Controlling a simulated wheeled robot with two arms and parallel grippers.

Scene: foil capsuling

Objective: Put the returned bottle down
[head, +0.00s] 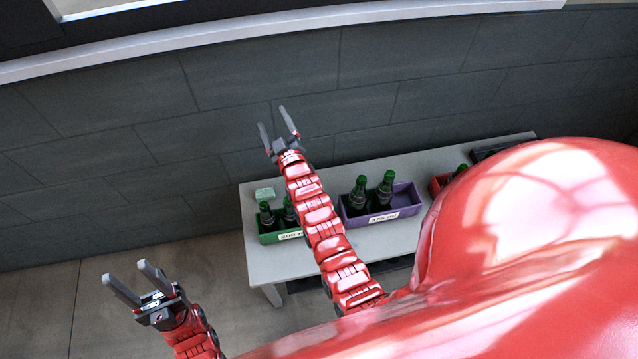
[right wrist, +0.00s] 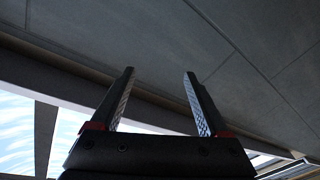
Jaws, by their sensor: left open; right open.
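My left gripper (head: 124,270) is open and empty at the lower left of the head view, over the floor. My right gripper (head: 272,117) is open and empty, raised in front of the grey wall beyond the table. Its two fingers (right wrist: 162,100) show apart in the right wrist view, with nothing between them. Dark green bottles stand upright in crates on the table: two in the purple crate (head: 407,208) and two in the green crate (head: 267,239), partly hidden by my right arm. Another bottle (head: 461,169) shows at the red crate (head: 437,186). Which bottle is the returned one cannot be told.
The pale table (head: 262,268) stands against the grey tiled wall (head: 130,150). A small light green block (head: 264,193) lies behind the green crate. A dark tray (head: 497,150) sits at the table's far right. My red body hides the table's right side. Floor at left is clear.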

